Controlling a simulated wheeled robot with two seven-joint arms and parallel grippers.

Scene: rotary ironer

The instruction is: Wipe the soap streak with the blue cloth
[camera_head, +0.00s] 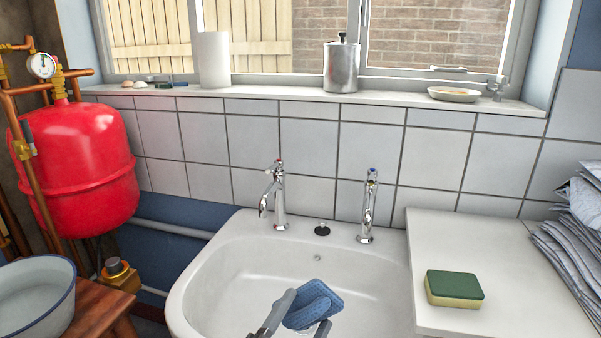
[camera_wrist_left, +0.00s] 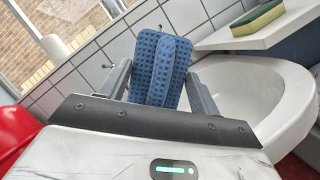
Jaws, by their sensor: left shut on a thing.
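The blue cloth (camera_head: 312,303) is a folded, waffle-textured pad in my left gripper, over the basin of the white sink (camera_head: 232,262). My left gripper (camera_head: 300,318) comes in from the bottom of the head view and is shut on the cloth. In the left wrist view the cloth (camera_wrist_left: 160,70) stands between the two fingers of the left gripper (camera_wrist_left: 162,88). I cannot tell whether the cloth touches the basin. No soap streak can be made out on the white surfaces. My right gripper is in neither view.
Two chrome taps (camera_head: 277,195) (camera_head: 368,207) stand at the sink's back. A green and yellow sponge (camera_head: 454,289) lies on the white counter (camera_head: 500,260) at right, beside folded cloths (camera_head: 575,235). A red tank (camera_head: 78,165) and an enamel basin (camera_head: 35,295) on a wooden stool are at left.

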